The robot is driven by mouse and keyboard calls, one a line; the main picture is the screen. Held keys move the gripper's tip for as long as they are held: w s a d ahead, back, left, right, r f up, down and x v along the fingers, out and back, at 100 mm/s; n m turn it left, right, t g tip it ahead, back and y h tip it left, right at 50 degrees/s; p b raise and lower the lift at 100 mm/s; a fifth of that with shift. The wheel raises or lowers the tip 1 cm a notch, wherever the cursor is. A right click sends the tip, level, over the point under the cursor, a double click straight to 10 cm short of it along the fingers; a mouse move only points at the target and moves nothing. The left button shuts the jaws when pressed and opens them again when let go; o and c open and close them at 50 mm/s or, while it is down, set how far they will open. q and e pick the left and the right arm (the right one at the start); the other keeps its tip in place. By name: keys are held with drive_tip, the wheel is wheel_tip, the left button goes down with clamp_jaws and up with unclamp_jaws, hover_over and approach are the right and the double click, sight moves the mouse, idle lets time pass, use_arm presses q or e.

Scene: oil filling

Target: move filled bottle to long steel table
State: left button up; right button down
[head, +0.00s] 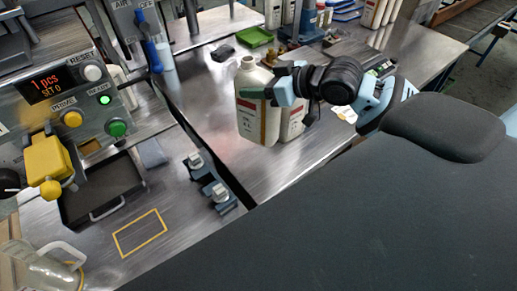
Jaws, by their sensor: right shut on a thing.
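A white bottle (247,118) with an uncapped neck and a label stands upright at or just above the steel table (207,106), right of the filling machine. My right gripper (268,93) reaches in from the right and is shut on the bottle's upper body. A white surface with a red label (294,123) shows just right of it; I cannot tell whether it is a second bottle. The arm hides part of both. Whether the bottle's base touches the table is unclear. My left gripper is not in view.
The filling machine (60,92) with display and buttons is at left, beside a dark tray (100,190) and a yellow-outlined square (140,233). A clear jug (42,268) stands at lower left. A green tray (255,37) and several bottles stand at the back. Bare steel lies left of the bottle.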

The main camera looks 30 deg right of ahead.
sight(259, 116)
drive_tip(key=shift+f, duration=4.75)
drive_tip(key=shift+f+b, duration=0.2)
drive_tip(key=shift+b, duration=0.1)
drive_tip(key=c, duration=0.8)
unclamp_jaws()
drive_tip(key=shift+f, duration=0.1)
drive_tip(key=o, duration=0.3)
